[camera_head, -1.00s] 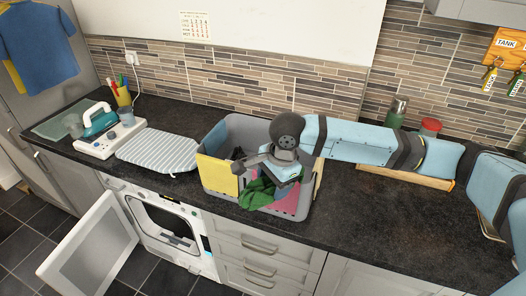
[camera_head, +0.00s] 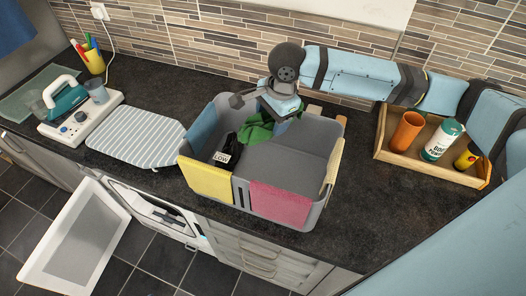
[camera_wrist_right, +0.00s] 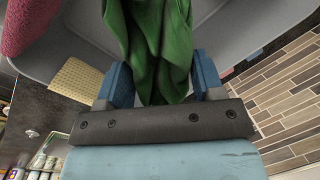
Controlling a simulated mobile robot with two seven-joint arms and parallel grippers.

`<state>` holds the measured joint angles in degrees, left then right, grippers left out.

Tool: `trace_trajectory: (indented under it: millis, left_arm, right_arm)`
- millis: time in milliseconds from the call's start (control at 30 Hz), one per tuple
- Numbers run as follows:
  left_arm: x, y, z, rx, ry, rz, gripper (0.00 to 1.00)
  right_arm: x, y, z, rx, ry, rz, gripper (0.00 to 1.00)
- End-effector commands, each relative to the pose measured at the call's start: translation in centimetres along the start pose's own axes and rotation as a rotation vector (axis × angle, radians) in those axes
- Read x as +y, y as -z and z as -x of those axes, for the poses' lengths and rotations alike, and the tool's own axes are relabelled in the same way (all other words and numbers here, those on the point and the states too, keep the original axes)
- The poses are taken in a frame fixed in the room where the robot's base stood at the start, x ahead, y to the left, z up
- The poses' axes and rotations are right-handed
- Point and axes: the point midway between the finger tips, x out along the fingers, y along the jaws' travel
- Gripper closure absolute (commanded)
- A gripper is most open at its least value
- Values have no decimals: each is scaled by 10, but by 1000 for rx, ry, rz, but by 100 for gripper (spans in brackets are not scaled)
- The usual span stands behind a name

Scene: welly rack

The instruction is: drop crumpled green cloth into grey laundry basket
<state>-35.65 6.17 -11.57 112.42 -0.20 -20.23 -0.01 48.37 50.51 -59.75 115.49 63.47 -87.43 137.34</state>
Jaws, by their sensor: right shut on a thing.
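The crumpled green cloth (camera_head: 257,127) hangs from my right gripper (camera_head: 270,114) over the back part of the grey laundry basket (camera_head: 300,146). The basket stands on the dark worktop with its open top facing up. In the right wrist view the green cloth (camera_wrist_right: 160,45) is between the two blue fingers of my right gripper (camera_wrist_right: 158,84), which is shut on it. The basket's grey inside shows behind the cloth. I cannot tell whether the cloth's lower end touches the basket. My left gripper is not in view.
Yellow (camera_head: 207,180) and pink (camera_head: 280,204) cloths hang over the basket's front rim. A black thing labelled LOW (camera_head: 222,152) is inside. A wooden tray (camera_head: 436,167) with containers is right, a striped ironing pad (camera_head: 137,142) left. A white appliance door (camera_head: 75,238) hangs open below.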

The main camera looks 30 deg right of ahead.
Motion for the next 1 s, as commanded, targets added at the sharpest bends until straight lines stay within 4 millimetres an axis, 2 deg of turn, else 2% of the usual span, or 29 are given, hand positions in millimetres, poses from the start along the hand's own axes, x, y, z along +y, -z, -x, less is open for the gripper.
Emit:
trace_trajectory:
  millis: [267, 433, 500, 600, 967, 1000]
  left_arm:
    - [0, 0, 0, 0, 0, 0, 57]
    - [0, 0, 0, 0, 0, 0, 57]
    - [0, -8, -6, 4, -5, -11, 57]
    - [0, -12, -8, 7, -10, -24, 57]
    - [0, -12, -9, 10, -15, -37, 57]
    - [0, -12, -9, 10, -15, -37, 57]
  right_arm:
    - [2, 1, -13, 0, -2, 0, 65]
    - [5, 3, -31, 0, -2, 0, 65]
    - [6, 4, -45, 1, 0, 0, 65]
    - [8, 6, -54, 1, 0, 0, 65]
    - [8, 6, -59, 0, 0, 0, 65]
    - [8, 6, -59, 0, 0, 0, 34]
